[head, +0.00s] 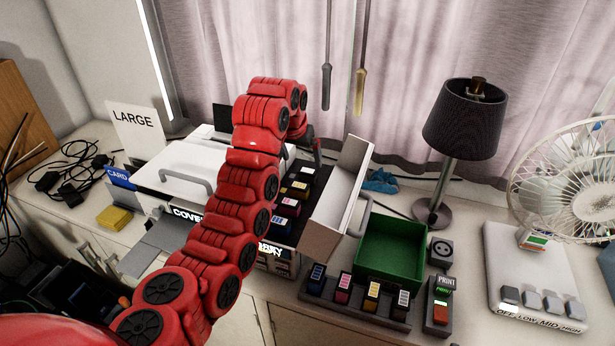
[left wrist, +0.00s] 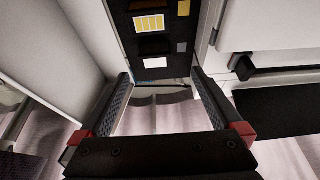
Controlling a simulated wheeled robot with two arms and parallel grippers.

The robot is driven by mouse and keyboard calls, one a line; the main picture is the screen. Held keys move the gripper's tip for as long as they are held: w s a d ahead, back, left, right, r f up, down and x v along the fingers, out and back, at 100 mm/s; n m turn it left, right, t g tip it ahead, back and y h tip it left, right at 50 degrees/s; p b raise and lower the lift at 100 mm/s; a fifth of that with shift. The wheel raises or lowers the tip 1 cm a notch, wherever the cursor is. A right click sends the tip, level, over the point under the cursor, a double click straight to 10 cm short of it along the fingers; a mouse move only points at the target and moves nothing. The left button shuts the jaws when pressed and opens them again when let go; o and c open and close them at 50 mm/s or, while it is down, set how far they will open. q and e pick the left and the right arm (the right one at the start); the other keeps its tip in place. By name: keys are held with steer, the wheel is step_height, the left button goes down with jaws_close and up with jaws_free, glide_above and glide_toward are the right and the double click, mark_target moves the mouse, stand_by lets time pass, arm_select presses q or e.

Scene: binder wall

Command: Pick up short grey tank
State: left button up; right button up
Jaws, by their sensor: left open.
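A dark tank with a pale grey-white label (head: 307,170) sits in the far end of the black tank bay of the open printer. It also shows in the left wrist view (left wrist: 153,62), beside a small grey tile, with a yellow-labelled tank (left wrist: 149,24) next to it. My left gripper (head: 311,148) is over the far end of this bay, partly hidden by my red arm. In the left wrist view, its fingers (left wrist: 161,80) are apart with nothing between them; the grey-labelled tank lies just past the fingertips. My right gripper is not in view.
The printer's raised white lid (head: 338,200) stands right of the bay. A rack (head: 355,306) with several tanks, including a grey-labelled one (head: 402,304), stands in front of a green bin (head: 390,245). A lamp (head: 465,118) and a fan (head: 565,185) stand to the right.

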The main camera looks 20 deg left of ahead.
mark_target(307, 172)
arm_select(q)
steer(key=shift+p+x, duration=0.3)
steer(key=shift+x, duration=0.8)
steer(key=shift+d+f+p, duration=0.1)
steer(key=shift+f+p, duration=0.1)
steer(key=shift+p, duration=0.15)
steer(key=p+x, duration=0.3)
steer(key=x, duration=0.1)
steer(key=shift+s+d+f, duration=0.15)
steer(key=shift+d+f, duration=0.05)
steer(key=shift+d, duration=0.1)
steer(key=shift+f, duration=0.15)
steer(key=c, duration=1.5)
steer(key=shift+o, duration=0.2)
